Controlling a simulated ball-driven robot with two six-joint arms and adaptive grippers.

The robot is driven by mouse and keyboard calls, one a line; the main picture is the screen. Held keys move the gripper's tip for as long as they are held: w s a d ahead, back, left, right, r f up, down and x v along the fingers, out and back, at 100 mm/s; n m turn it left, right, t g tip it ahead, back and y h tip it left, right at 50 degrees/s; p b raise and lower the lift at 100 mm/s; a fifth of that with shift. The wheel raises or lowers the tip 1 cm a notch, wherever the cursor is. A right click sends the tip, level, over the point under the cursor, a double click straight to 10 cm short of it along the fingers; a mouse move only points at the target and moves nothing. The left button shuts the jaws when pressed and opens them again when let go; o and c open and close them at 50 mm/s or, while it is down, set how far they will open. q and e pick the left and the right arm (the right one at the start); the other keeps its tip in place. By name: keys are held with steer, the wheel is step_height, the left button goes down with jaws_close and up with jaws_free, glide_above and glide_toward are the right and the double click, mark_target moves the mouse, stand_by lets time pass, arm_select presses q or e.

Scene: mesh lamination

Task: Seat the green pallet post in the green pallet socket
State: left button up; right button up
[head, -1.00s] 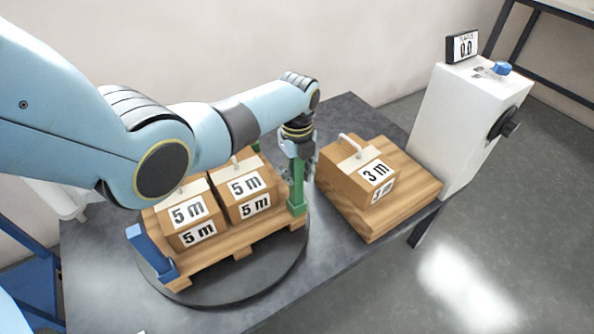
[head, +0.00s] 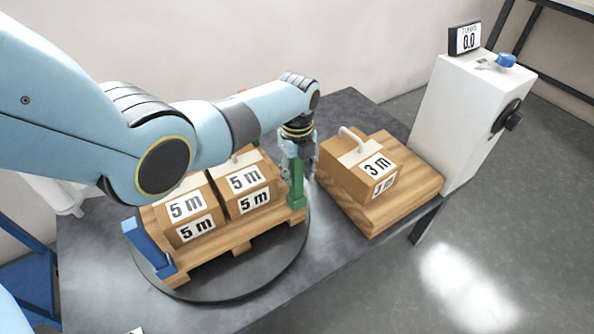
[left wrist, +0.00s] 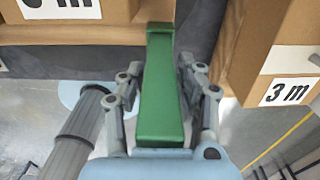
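The green pallet post (head: 297,186) stands about upright at the right front corner of the wooden pallet (head: 218,255). Its lower end meets the green pallet socket (head: 297,214); I cannot tell how deep it sits. My left gripper (head: 298,166) points down over the post, with a finger on each side. In the left wrist view the post (left wrist: 161,100) runs between the two fingers, which look closed against its sides. My right gripper is not in view.
Boxes marked 5 m (head: 246,192) stand on the pallet, left of the post. A blue post (head: 147,245) is at its left corner. The pallet rests on a dark round turntable (head: 262,277). A 3 m box (head: 362,168) and a white machine (head: 463,120) stand to the right.

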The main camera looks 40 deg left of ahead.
arm_select(q)
steer(key=shift+o, duration=1.4)
step_height(320, 180, up, 12)
